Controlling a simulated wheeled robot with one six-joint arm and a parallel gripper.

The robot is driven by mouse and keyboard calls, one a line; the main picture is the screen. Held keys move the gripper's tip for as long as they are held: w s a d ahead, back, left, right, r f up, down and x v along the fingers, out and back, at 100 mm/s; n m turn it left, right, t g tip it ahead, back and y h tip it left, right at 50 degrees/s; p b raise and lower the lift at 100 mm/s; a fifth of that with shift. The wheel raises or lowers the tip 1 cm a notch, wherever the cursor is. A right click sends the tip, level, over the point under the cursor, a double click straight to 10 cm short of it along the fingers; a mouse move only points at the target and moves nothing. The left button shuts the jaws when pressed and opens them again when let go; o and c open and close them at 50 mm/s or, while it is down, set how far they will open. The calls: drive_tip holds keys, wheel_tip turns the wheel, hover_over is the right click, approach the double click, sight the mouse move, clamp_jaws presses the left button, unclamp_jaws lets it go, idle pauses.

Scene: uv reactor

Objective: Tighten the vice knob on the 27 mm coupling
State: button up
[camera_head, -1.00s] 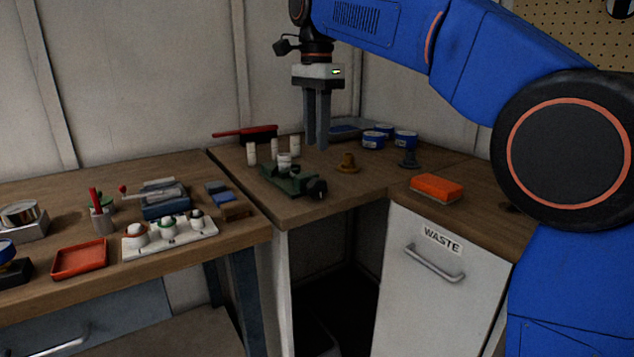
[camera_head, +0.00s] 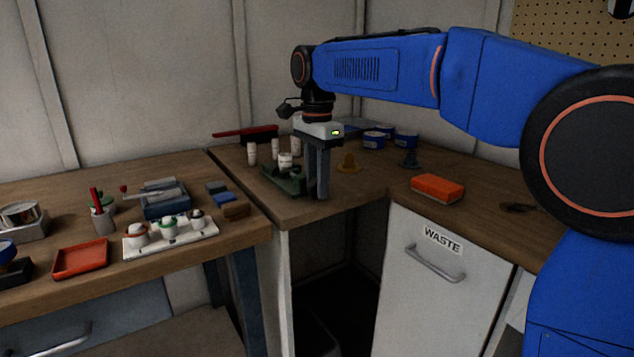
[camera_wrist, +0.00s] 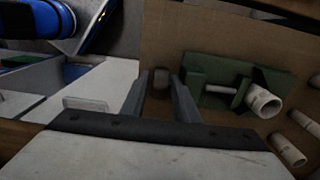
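The green vice (camera_head: 275,177) stands on the corner bench, with the white coupling (camera_head: 285,161) held in it. In the wrist view the vice (camera_wrist: 240,88) lies right of my fingers, and the coupling (camera_wrist: 262,100) sits in its jaws. The dark vice knob (camera_wrist: 160,73) shows between my two fingertips. My gripper (camera_head: 318,195) points straight down at the knob end of the vice and hides the knob in the head view. Its fingers (camera_wrist: 160,82) are apart, one on each side of the knob. Whether they touch it cannot be told.
Several white cylinders (camera_head: 252,154) stand behind the vice. The bench front edge and the WASTE cabinet (camera_head: 440,240) lie close in front.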

clamp_jaws()
drive_tip(key=shift+w+d+g+y, duration=0.15)
drive_tip(key=shift+d+g+y, duration=0.1)
drive_tip(key=shift+g+y, duration=0.75)
drive_tip(key=y, duration=0.1)
drive_tip(key=g+y, duration=0.2)
drive_tip(key=y, duration=0.1)
drive_tip(key=shift+w+d+f, duration=0.1)
drive_tip(key=shift+w+d, duration=0.1)
drive_tip(key=shift+d, duration=0.05)
drive_tip(key=g+y, duration=0.2)
drive_tip(key=y, duration=0.1)
drive_tip(key=shift+w+d+f, duration=0.1)
drive_tip(key=shift+d+f, duration=0.05)
drive_tip(key=shift+f, duration=0.05)
drive_tip(key=shift+f+g+y, duration=0.2)
drive_tip(key=shift+g+y, duration=0.7)
drive_tip(key=shift+y, duration=0.4)
drive_tip(key=shift+d, duration=0.1)
